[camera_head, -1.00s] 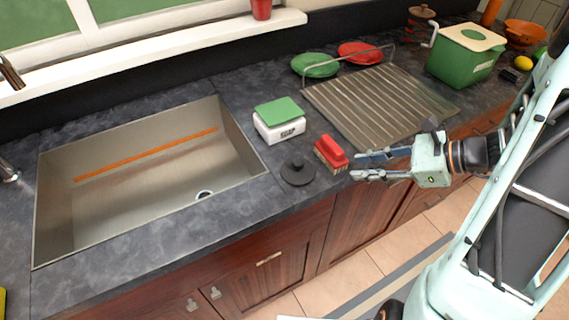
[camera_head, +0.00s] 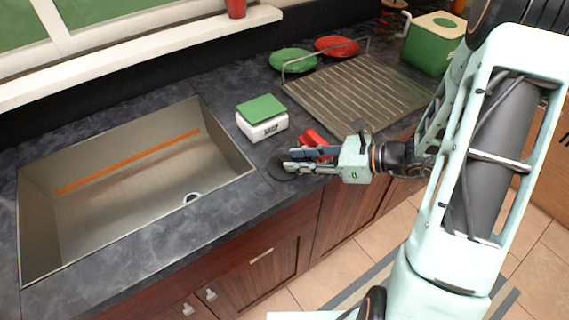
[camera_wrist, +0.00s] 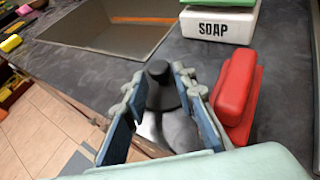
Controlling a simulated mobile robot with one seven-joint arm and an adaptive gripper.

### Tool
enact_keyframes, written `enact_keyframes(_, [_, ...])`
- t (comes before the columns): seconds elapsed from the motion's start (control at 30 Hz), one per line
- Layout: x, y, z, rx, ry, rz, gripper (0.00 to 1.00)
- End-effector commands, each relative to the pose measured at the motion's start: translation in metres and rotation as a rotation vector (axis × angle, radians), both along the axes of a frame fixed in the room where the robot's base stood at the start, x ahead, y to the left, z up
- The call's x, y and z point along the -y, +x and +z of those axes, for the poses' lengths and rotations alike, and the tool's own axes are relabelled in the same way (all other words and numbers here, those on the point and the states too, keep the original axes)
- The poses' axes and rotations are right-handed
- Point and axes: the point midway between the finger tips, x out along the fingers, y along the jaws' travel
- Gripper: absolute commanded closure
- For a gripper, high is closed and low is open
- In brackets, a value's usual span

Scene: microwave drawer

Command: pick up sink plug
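The sink plug (camera_head: 279,168) is a dark, flat disc with a knob on top. It lies on the dark counter right of the sink. In the wrist view the plug (camera_wrist: 160,88) shows between and just beyond the fingertips, its knob upright. My gripper (camera_head: 284,161) is open at the plug, with one finger to each side of it in the wrist view (camera_wrist: 158,85). The fingers hide part of the plug in the head view. I cannot tell whether they touch it.
A red brush (camera_head: 315,141) lies close beside my gripper, also seen in the wrist view (camera_wrist: 238,95). A white soap box with a green top (camera_head: 262,128) stands behind. The steel sink (camera_head: 130,190) is at left, a ribbed drainer (camera_head: 360,100) at right.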

Motion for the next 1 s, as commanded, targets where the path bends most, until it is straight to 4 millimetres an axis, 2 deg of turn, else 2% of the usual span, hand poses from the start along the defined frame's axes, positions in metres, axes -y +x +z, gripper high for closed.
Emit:
enact_keyframes(0.03, [-0.008,0.001,-0.003,-0.003,0.002,0.003,0.75])
enact_keyframes(0.17, [-0.019,0.006,-0.009,-0.001,0.000,0.002,0.75])
enact_keyframes(0.43, [-0.022,0.008,-0.010,0.001,0.000,-0.001,0.75])
enact_keyframes(0.67, [-0.022,0.008,-0.010,0.001,0.000,-0.001,0.99])
enact_keyframes(1.0, [-0.021,0.008,-0.008,0.001,0.000,0.000,1.00])
